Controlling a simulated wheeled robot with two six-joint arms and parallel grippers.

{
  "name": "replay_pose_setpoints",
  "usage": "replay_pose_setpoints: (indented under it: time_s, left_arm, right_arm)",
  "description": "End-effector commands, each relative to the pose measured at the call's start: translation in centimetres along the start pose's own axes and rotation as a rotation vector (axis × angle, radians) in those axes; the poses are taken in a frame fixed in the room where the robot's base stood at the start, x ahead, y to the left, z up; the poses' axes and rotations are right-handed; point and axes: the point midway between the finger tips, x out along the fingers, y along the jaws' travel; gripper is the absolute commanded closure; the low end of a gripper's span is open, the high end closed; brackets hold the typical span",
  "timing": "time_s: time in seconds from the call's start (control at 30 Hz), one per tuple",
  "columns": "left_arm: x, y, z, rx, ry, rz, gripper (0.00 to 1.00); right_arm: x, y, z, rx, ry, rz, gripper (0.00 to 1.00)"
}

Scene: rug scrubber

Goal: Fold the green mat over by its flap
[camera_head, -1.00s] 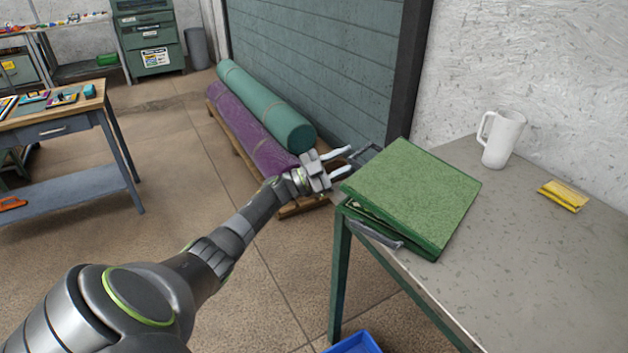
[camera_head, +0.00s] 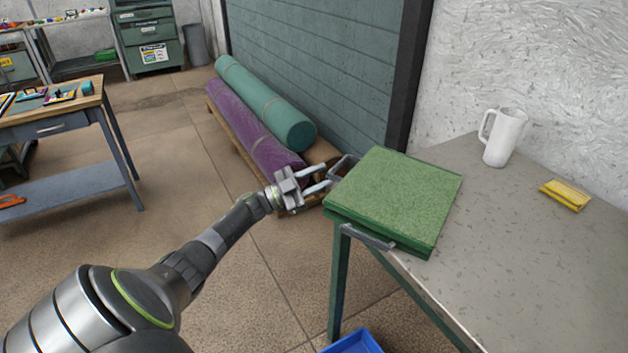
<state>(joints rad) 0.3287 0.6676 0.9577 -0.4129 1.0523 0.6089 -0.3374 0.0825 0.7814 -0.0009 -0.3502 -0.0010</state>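The green mat (camera_head: 395,200) lies at the left end of the grey table as a thick, roughly square stack. Its top face is nearly flat and its layers sit close together at the front edge. I cannot make out a separate flap. My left gripper (camera_head: 325,181) is just off the mat's left edge, with its two pale fingers apart and pointing toward the mat. Nothing shows between the fingers. Whether a fingertip touches the mat's edge is hard to tell. My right gripper is not in view.
Grey handle-like bars (camera_head: 368,238) stick out at the table end. Rolled rugs (camera_head: 265,105) lie behind my gripper. A blue bin (camera_head: 352,342) is on the floor.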

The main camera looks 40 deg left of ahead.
Motion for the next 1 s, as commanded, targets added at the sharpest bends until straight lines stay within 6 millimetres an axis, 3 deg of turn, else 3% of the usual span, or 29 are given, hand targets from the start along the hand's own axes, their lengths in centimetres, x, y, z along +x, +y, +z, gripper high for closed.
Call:
replay_pose_setpoints:
  time_s: [0.23,1.0]
  left_arm:
    - [-1.26,0.09,-0.07,0.000,0.001,-0.001,0.69]
    - [-1.28,0.09,-0.08,0.000,0.001,-0.001,0.69]
  right_arm:
    - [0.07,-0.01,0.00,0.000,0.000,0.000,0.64]
    - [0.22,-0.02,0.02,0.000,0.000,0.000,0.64]
